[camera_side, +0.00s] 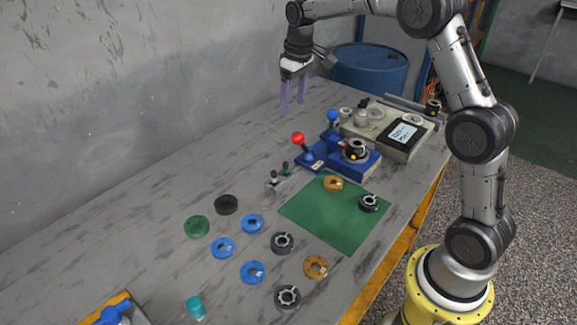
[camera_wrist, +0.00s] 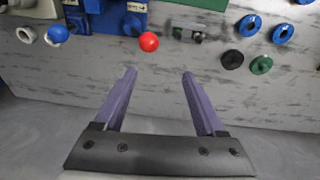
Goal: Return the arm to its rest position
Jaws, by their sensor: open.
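My gripper (camera_side: 292,97) is raised above the far end of the table, near the grey wall. Its two purple fingers point down and stand apart, with nothing between them. In the wrist view my gripper (camera_wrist: 158,75) also shows open and empty over bare grey table top. A blue fixture (camera_side: 345,163) with a red-knobbed lever (camera_side: 298,138) stands on the table to the right of and below my gripper in the side view. The red knob (camera_wrist: 148,42) lies just beyond the fingertips in the wrist view.
A grey machine with a display (camera_side: 403,134) stands behind the fixture. A green mat (camera_side: 318,224) holds an orange ring (camera_side: 333,184) and a dark ring (camera_side: 369,203). Several blue, green, black and orange rings lie on the near table. A blue barrel (camera_side: 372,70) stands beyond the table.

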